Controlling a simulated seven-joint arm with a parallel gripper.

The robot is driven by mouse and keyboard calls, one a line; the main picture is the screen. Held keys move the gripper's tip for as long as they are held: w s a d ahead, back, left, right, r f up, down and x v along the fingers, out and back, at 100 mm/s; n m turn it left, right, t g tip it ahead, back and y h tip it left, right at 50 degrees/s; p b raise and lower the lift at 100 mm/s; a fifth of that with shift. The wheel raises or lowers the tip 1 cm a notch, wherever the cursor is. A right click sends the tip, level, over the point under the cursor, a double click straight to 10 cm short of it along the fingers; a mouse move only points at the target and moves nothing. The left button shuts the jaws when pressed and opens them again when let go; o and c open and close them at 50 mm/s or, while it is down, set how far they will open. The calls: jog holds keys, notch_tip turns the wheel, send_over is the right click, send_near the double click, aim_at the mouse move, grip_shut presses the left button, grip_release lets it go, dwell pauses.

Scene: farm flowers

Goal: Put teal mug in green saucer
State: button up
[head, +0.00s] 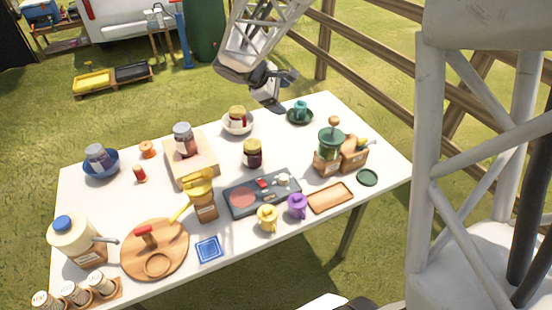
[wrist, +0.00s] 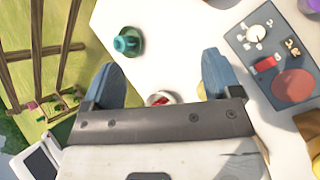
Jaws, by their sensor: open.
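The teal mug (head: 300,107) stands on a dark green saucer (head: 299,118) at the back right of the white table. In the wrist view the mug (wrist: 126,43) sits on the saucer (wrist: 136,36), above the fingers. My gripper (head: 281,91) is open and empty, in the air above the table's back edge, left of the mug and apart from it. Its two blue-grey fingers (wrist: 162,62) are wide apart in the wrist view.
A white bowl with a jar (head: 237,119) is left of the mug. A dark jar (head: 252,153), a grinder (head: 330,150), a grey tray (head: 262,193) and a flat green round piece (head: 367,177) stand nearer the front. The table is clear between the dark jar and grinder.

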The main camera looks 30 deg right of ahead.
jog(key=s+a+r+m+t+y, duration=0.1)
jog(key=s+a+r+m+y, duration=0.1)
jog(key=s+a, duration=0.3)
jog(key=s+a+r+m+y, duration=0.2)
jog(key=s+a+m+y, duration=0.1)
jog(key=s, duration=1)
jog(key=s+a+r+m+t+y, duration=0.1)
jog(key=s+a+r+m+y, duration=0.1)
jog(key=s+a, duration=0.5)
jog(key=s+m+y, duration=0.1)
jog(key=s+m, duration=0.1)
jog(key=s, duration=0.1)
jog(key=shift+r+m+t, duration=0.3)
jog(key=shift+m, duration=0.1)
